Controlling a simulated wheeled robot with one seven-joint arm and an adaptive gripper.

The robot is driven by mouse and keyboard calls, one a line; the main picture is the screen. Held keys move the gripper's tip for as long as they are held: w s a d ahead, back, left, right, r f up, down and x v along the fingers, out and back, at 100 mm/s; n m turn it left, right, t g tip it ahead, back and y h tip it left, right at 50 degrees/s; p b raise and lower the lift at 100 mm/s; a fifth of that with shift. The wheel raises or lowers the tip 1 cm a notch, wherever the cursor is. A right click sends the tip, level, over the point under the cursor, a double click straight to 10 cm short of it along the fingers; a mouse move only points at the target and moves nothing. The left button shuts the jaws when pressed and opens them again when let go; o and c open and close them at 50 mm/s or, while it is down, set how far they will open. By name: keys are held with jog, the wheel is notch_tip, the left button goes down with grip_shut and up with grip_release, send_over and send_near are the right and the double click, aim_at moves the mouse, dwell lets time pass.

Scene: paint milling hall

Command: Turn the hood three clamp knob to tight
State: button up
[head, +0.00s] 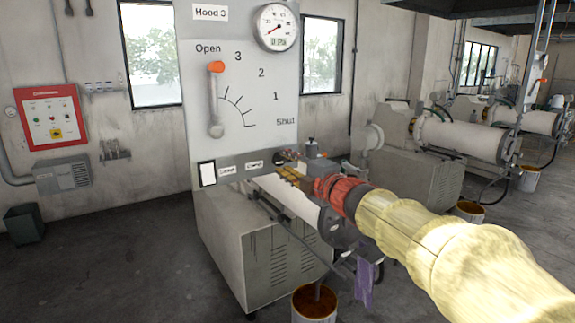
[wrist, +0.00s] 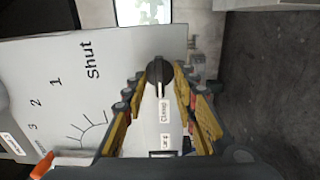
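The clamp knob (wrist: 160,72) is dark and round with a pale pointer line. In the wrist view it sits between the tips of my gripper (wrist: 158,82), beside a small label reading "Clamp" (wrist: 163,111). The fingers are open around the knob; I cannot tell whether they touch it. In the head view my gripper (head: 284,171) reaches the lower right of the Hood 3 panel (head: 205,100), and the knob is hard to make out there.
The panel's orange-tipped lever (head: 216,68) stands at Open, below a round gauge (head: 278,27) reading 0 Pa. A grey mill cabinet (head: 255,245) stands below. A bucket (head: 314,302) is on the floor. Floor at the left is mostly clear.

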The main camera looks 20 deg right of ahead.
jog(key=c, duration=0.3)
jog(key=c, duration=0.4)
grip_shut()
